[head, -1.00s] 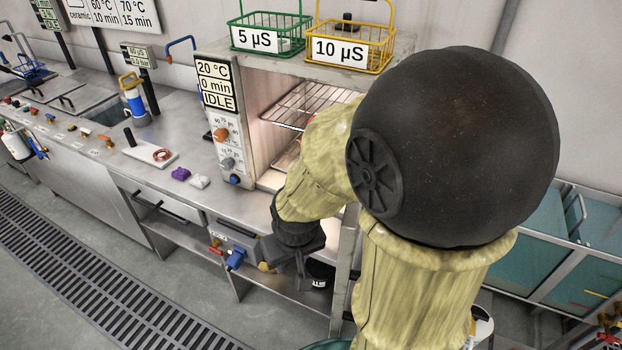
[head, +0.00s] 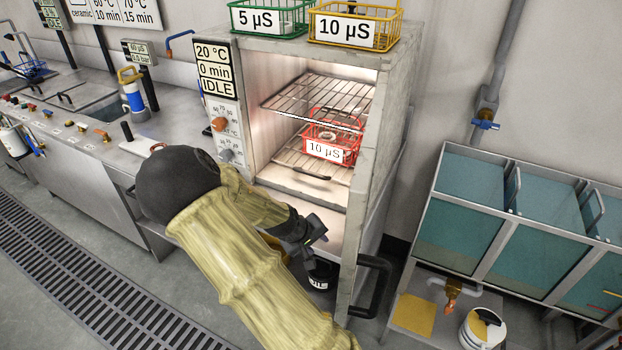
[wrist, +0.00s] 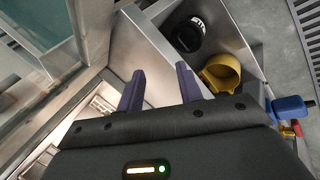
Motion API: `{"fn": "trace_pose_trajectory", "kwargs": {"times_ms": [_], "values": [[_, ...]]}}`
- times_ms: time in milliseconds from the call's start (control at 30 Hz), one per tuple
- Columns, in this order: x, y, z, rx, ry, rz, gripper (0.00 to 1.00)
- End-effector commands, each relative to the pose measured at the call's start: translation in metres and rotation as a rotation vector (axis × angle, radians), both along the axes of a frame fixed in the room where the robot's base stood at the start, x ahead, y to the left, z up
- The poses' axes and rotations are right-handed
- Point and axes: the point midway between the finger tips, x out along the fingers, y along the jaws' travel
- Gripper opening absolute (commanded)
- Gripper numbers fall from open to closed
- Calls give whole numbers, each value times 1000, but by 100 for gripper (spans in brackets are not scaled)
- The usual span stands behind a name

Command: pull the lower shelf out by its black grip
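The lower shelf (head: 282,160) is a wire rack inside the open, lit oven (head: 395,90). It appears pushed in. Its black grip (head: 312,175) is a short dark bar along the shelf's front edge. A red basket (head: 331,142) labelled 10 µS stands on this shelf. My gripper (head: 316,229) is in front of the oven, below and apart from the grip. In the wrist view my gripper (wrist: 160,82) has its two fingers apart with nothing between them. I cannot make out the black grip in the wrist view.
An upper wire shelf (head: 320,98) sits empty above. Green (head: 268,18) and yellow (head: 355,25) baskets stand on top of the oven. A dark handle (head: 375,285) sticks out at the lower right. A yellow cup (wrist: 220,73) and black round item (wrist: 188,37) lie below my gripper.

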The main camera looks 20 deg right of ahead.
Motion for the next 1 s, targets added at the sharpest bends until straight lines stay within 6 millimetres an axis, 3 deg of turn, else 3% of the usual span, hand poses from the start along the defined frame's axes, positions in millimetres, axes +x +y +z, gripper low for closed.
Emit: {"fn": "trace_pose_trajectory", "kwargs": {"times_ms": [67,300,433,600,733,1000], "values": [[15,-10,-10,-99,-8,41,36],[65,-25,0,-383,-63,179,36],[101,-15,18,-574,-113,291,36],[138,15,48,-770,-177,418,36],[149,27,59,-826,-200,456,36],[149,27,61,-827,-202,457,36]]}}
